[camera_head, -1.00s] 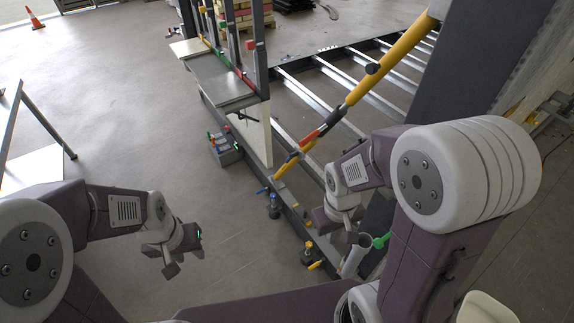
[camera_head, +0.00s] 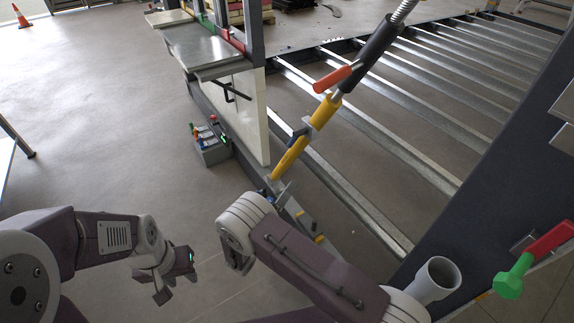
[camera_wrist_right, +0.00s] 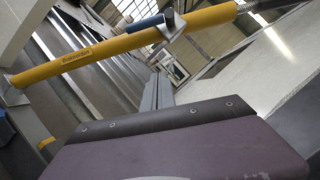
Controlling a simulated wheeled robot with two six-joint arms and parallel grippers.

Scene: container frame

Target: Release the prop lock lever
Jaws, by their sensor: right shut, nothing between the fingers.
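The yellow prop (camera_head: 290,158) slants up from the floor frame in the head view. A red lever (camera_head: 332,79) sticks out to the left below its dark sleeve, and a blue lever (camera_head: 297,134) sits lower, at a metal bracket. In the right wrist view the yellow tube (camera_wrist_right: 85,53) crosses the top, with the blue lever (camera_wrist_right: 146,23) beside its bracket. My right gripper (camera_wrist_right: 159,78) is shut and empty, its fingers pointing up below the bracket, apart from the lever. It is hidden in the head view behind my arm. My left gripper (camera_head: 177,284) hangs at lower left, away from the prop.
A small control box (camera_head: 210,145) sits on the floor. Metal rails (camera_head: 400,100) run behind the prop. A grey tube (camera_head: 437,278) and a green-ended red handle (camera_head: 513,277) are at right.

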